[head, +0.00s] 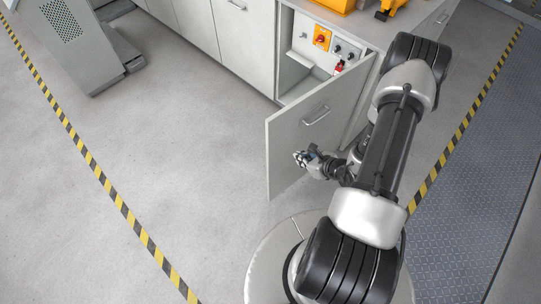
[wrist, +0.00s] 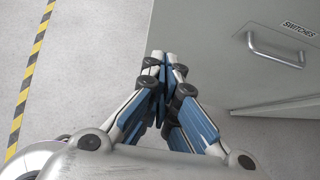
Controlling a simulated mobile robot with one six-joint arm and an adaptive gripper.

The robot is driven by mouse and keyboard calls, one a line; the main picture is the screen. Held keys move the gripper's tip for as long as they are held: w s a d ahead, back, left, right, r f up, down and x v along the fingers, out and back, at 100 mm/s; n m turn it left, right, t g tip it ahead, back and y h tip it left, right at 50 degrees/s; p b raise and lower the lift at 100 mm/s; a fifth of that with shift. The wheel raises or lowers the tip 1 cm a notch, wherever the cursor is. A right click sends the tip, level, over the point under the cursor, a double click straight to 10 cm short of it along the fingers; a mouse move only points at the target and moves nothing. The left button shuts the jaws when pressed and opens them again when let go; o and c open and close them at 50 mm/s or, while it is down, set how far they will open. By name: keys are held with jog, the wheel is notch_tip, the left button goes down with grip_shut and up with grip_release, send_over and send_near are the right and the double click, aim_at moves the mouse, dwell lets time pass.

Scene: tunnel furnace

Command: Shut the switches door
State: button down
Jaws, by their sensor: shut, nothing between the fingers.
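The switches door (head: 290,150) is a grey panel with a bar handle, swung wide open from the cabinet in the head view. In the wrist view, the door (wrist: 210,40) carries a "SWITCHES" label and the metal handle (wrist: 275,50). Behind it, the open compartment shows a switch panel (head: 325,42) with a red-and-yellow switch and dark knobs. My gripper (head: 303,158) is shut and empty, at the door's outer face, below and left of the handle. The wrist view shows its closed fingertips (wrist: 164,60) over the door's lower free edge. I cannot tell whether they touch it.
Grey cabinets (head: 195,25) run along the back, with yellow equipment (head: 390,8) on the countertop. A grey console (head: 75,40) stands at the upper left. The floor left of the door is clear, bounded by a yellow-black stripe (head: 120,200).

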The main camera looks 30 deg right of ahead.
jog(key=b, duration=0.4)
send_near(274, 147)
notch_tip(274, 147, down, 3)
jog(key=w, duration=0.2)
jog(key=shift+w+a+r, duration=0.15)
jog(key=shift+w+a, duration=0.35)
jog(key=shift+w, duration=0.15)
